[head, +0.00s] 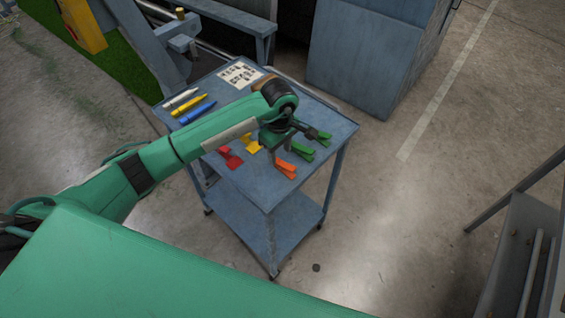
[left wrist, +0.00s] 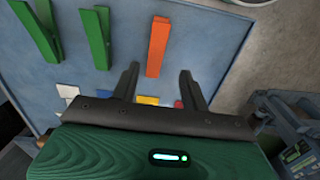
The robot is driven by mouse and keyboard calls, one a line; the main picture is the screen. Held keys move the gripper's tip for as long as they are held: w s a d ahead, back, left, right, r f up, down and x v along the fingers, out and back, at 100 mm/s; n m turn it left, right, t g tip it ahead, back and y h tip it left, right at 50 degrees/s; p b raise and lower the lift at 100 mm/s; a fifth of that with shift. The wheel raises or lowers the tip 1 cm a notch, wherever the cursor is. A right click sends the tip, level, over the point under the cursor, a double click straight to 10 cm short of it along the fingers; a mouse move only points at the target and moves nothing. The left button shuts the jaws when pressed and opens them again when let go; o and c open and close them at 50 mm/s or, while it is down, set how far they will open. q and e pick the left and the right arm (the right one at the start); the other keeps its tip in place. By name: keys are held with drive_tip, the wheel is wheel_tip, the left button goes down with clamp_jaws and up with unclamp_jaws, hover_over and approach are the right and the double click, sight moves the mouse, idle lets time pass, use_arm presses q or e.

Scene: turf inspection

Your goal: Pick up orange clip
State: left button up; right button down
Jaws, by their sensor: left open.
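The orange clip (head: 286,169) lies on the blue cart's top near its front corner. In the left wrist view the orange clip (left wrist: 158,46) lies just ahead of my fingertips, roughly in line with the gap between them. My left gripper (head: 281,148) is over the cart top. It is open and empty in the left wrist view (left wrist: 160,72), its two dark fingers apart. In the head view the gripper and forearm cover part of the cart top. My right gripper is in neither view.
Green clips (head: 302,154) lie beside the orange one. Red (head: 230,158) and yellow (head: 249,144) clips, several markers (head: 186,102) and a printed sheet (head: 240,74) share the cart top (head: 328,124). A blue-grey cabinet (head: 360,55) stands behind. Floor right of the cart is clear.

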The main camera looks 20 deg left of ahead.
sight(283, 163)
use_arm(q)
drive_tip(key=shift+f, duration=0.55)
drive_tip(key=shift+d+f+p, duration=0.15)
drive_tip(key=shift+f+p, duration=0.1)
drive_tip(key=shift+p, duration=0.2)
drive_tip(key=f, duration=0.1)
drive_tip(key=f+p, duration=0.2)
drive_tip(key=f, duration=0.1)
drive_tip(key=shift+w+d, duration=0.15)
drive_tip(key=shift+d, duration=0.15)
drive_tip(key=shift+f, duration=0.35)
drive_tip(key=c, duration=0.9)
